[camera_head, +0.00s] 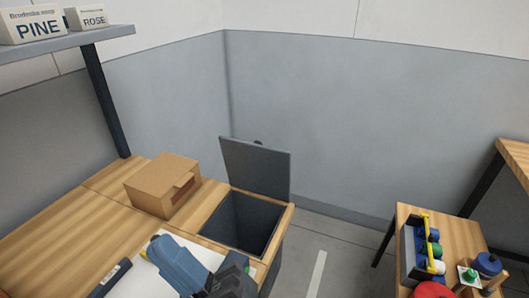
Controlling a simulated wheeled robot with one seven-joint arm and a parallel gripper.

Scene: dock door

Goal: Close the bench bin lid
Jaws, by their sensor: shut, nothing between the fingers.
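The bench bin (266,246) is a dark grey box set into the right end of the wooden bench, and its inside is open to view. Its grey lid (256,168) stands raised at the back edge of the bin, leaning slightly back, with a small dark knob at its top edge. My gripper (238,264) is at the bottom of the picture, in front of the bin's near edge and apart from the lid. It is dark, shut and empty, below my blue arm link.
A cardboard box (162,187) stands on the bench left of the bin. A white sheet (135,282) and a dark cylinder (110,278) lie near the front. A shelf (60,45) overhangs at left. A small table (447,229) with coloured items stands at right, across open floor.

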